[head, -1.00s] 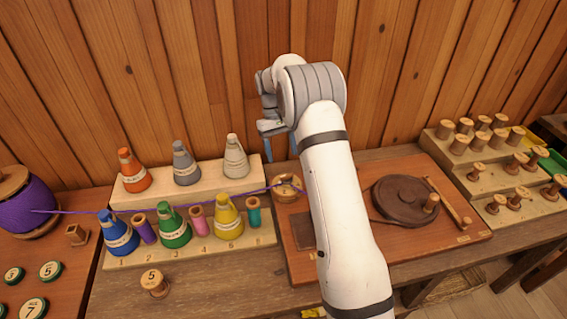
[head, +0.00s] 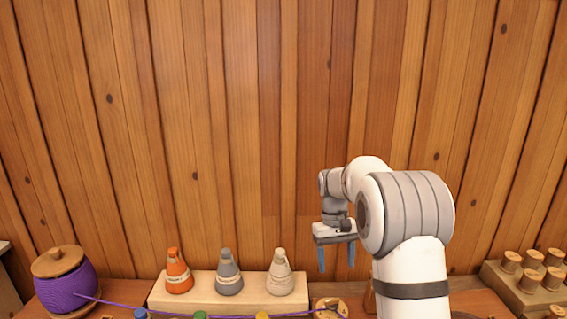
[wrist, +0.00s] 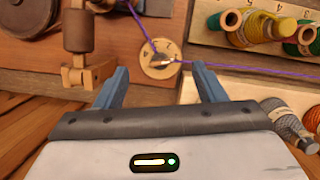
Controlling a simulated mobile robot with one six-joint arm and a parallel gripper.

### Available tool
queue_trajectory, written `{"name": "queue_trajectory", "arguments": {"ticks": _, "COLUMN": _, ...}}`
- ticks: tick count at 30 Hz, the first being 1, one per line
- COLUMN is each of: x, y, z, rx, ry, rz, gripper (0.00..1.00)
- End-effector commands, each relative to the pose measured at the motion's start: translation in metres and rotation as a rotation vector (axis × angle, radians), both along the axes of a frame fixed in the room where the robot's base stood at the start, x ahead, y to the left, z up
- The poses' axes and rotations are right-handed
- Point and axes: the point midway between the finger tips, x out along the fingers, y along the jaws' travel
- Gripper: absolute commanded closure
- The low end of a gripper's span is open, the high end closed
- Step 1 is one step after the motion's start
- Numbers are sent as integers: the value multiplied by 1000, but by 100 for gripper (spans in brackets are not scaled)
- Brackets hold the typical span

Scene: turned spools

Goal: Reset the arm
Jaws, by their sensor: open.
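My arm is raised over the bench in the head view. My gripper (head: 337,259) points down with its two blue fingers apart and nothing between them. In the wrist view my gripper (wrist: 162,88) also shows open and empty. Beyond its fingertips is a round wooden disc (wrist: 159,58) with numbers, with purple thread (wrist: 215,65) running across it. The same disc (head: 330,306) shows at the bottom edge of the head view, below and apart from the fingers.
An orange cone (head: 179,272), a grey cone (head: 229,273) and a cream cone (head: 280,273) stand on a pale stepped rack (head: 210,305). A purple spool (head: 66,284) stands left. Wooden bobbins (head: 530,277) stand right. A plank wall (head: 250,120) rises behind.

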Motion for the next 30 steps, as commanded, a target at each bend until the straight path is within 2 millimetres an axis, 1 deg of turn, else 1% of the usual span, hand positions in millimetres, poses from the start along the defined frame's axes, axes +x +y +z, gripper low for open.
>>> {"name": "queue_trajectory", "arguments": {"ticks": 1, "x": -14, "y": -1, "z": 14, "rx": 3, "ry": -28, "rz": -8, "gripper": 36}}
{"name": "queue_trajectory", "arguments": {"ticks": 5, "x": -49, "y": -3, "z": 41, "rx": 11, "ry": -98, "rz": -33, "gripper": 36}}
{"name": "queue_trajectory", "arguments": {"ticks": 6, "x": -60, "y": -3, "z": 48, "rx": 13, "ry": -118, "rz": -40, "gripper": 36}}
{"name": "queue_trajectory", "arguments": {"ticks": 9, "x": -89, "y": -4, "z": 63, "rx": 18, "ry": -171, "rz": -58, "gripper": 36}}
{"name": "queue_trajectory", "arguments": {"ticks": 14, "x": -138, "y": -6, "z": 79, "rx": 29, "ry": -253, "rz": -88, "gripper": 36}}
{"name": "queue_trajectory", "arguments": {"ticks": 19, "x": -192, "y": -7, "z": 85, "rx": 42, "ry": -342, "rz": -122, "gripper": 36}}
{"name": "queue_trajectory", "arguments": {"ticks": 24, "x": -242, "y": -7, "z": 79, "rx": 54, "ry": -427, "rz": -155, "gripper": 36}}
{"name": "queue_trajectory", "arguments": {"ticks": 27, "x": -266, "y": -7, "z": 73, "rx": 61, "ry": -467, "rz": -172, "gripper": 36}}
{"name": "queue_trajectory", "arguments": {"ticks": 30, "x": -282, "y": -7, "z": 66, "rx": 65, "ry": -497, "rz": -182, "gripper": 36}}
